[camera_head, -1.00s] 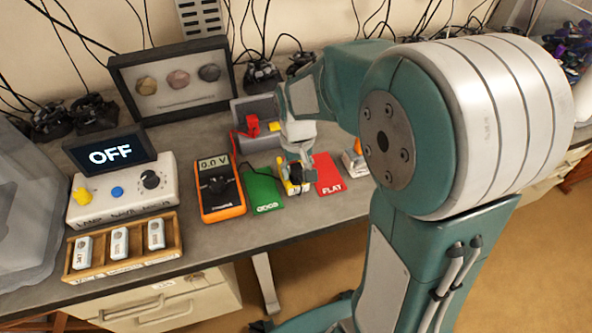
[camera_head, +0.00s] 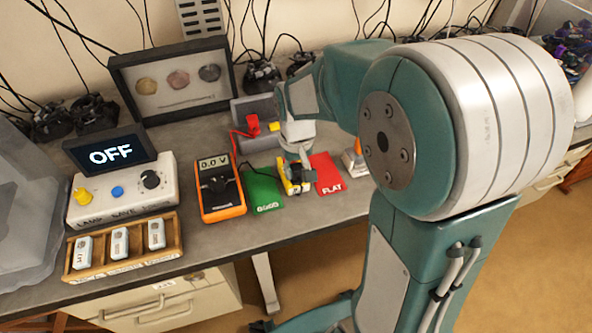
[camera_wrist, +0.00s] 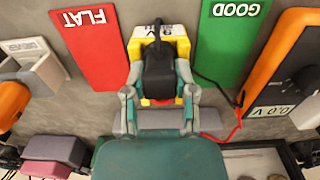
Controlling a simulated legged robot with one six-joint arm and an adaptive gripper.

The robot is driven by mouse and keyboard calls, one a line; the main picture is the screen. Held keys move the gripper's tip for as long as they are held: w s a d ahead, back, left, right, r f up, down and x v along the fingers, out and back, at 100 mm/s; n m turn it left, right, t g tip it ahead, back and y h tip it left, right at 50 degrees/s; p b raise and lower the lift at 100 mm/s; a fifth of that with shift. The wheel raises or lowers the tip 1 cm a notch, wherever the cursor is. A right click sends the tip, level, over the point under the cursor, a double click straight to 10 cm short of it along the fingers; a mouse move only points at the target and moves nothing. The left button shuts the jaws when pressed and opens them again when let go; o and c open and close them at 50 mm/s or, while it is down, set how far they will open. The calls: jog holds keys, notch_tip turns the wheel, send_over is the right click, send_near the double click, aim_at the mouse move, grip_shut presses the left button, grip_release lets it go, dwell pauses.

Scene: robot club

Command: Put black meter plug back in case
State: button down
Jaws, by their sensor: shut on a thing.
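The black meter plug (camera_wrist: 158,75) is between the fingers of my gripper (camera_wrist: 158,98) in the wrist view. My gripper is shut on it. The plug is over a yellow battery block (camera_wrist: 135,48) with a white label; I cannot tell whether they touch. In the head view my gripper (camera_head: 296,178) is at this block, between the green and red mats, and the plug is mostly hidden. The grey case (camera_head: 258,143) stands behind, open, with a red plug (camera_head: 253,124) at it. The orange meter (camera_head: 221,197) reads 0.0 V.
The green GOOD mat (camera_head: 262,192) lies left of the gripper, the red FLAT mat (camera_head: 327,175) right. A black lead (camera_wrist: 212,82) and a red lead (camera_wrist: 225,132) run nearby. A lamp box (camera_head: 125,192), battery tray (camera_head: 125,262) and framed display (camera_head: 172,80) stand left.

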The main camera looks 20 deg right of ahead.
aim_at(297, 167)
jog(key=shift+r, duration=1.2)
dwell(0.6)
jog(key=shift+r, duration=1.65)
